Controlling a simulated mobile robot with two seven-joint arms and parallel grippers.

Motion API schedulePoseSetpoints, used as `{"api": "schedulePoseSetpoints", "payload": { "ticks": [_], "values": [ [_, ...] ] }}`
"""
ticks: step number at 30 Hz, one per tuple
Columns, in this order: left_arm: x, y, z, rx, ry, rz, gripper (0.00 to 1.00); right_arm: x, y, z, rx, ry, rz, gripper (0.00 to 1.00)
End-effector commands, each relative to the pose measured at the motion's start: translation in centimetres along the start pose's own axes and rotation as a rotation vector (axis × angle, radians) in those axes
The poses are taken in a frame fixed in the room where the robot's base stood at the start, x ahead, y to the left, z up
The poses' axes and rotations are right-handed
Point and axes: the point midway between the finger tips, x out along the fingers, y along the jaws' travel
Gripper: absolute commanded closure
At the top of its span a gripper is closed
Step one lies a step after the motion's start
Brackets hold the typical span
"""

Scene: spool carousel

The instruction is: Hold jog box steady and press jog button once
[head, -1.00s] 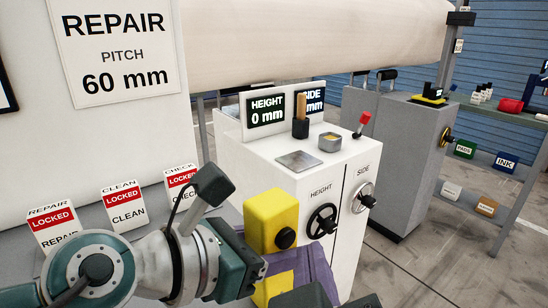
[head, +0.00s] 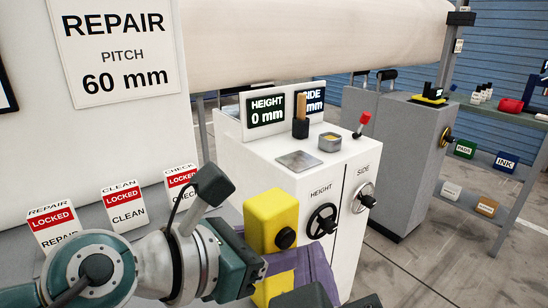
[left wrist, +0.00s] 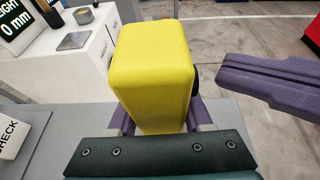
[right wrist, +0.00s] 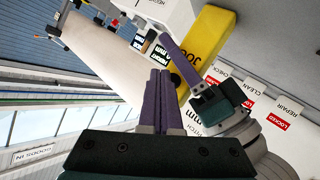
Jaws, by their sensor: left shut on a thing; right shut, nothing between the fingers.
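The yellow jog box (head: 270,215) stands upright in front of the white cabinet, with a round dark button (head: 287,238) on its side. My left gripper (left wrist: 162,125) is shut on the jog box, one purple finger at each side in the left wrist view. My right gripper (right wrist: 158,76) is shut and empty, its purple fingers together. In the left wrist view the right fingers (left wrist: 275,82) point toward the button side, with a gap between tip and box. The jog box (right wrist: 205,45) also shows in the right wrist view, its lettering partly hidden by a left finger.
The white cabinet (head: 300,185) behind the box carries a HEIGHT handwheel (head: 322,221), a SIDE handwheel (head: 363,197) and a display reading 0 mm (head: 266,110). Several label blocks, including REPAIR (head: 52,226), stand at left. Open floor (head: 425,260) lies at right.

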Motion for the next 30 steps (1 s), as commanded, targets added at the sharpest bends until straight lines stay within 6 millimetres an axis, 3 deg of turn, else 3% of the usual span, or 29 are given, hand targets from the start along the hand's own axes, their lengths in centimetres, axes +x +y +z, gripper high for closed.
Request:
{"api": "schedulePoseSetpoints", "payload": {
  "ticks": [30],
  "values": [
    [0.0, -0.01, -0.03, 0.0, 0.001, 0.0, 1.0, 0.54, -0.36, -0.41, 0.001, 0.001, 0.001, 1.0]
  ]
}}
